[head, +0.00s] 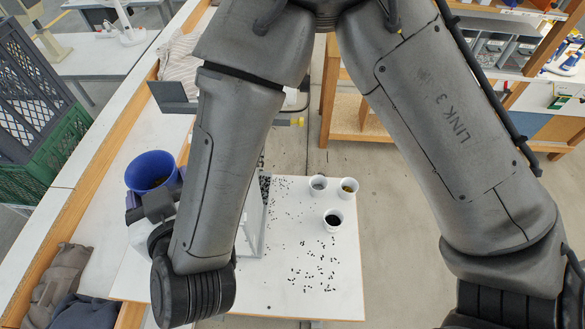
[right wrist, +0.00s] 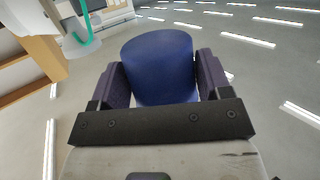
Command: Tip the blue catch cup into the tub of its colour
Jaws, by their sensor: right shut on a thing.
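The blue catch cup (head: 152,172) is at the left of the head view, its open mouth facing up toward the camera. My right gripper (head: 150,202) is shut on it, and in the right wrist view the cup (right wrist: 160,68) sits between both fingers. What lies deep in the cup is hard to make out. Three small white tubs stand on the white table: one with greyish contents (head: 318,184), one with brownish contents (head: 348,187) and one with black contents (head: 333,219). My left gripper is not in view.
Many small black bits lie scattered on the white table (head: 345,295). A clear-walled frame (head: 254,232) stands partly hidden behind my arm. Dark and green crates (head: 50,150) stand at the left. A wooden shelf unit (head: 350,115) is behind the table.

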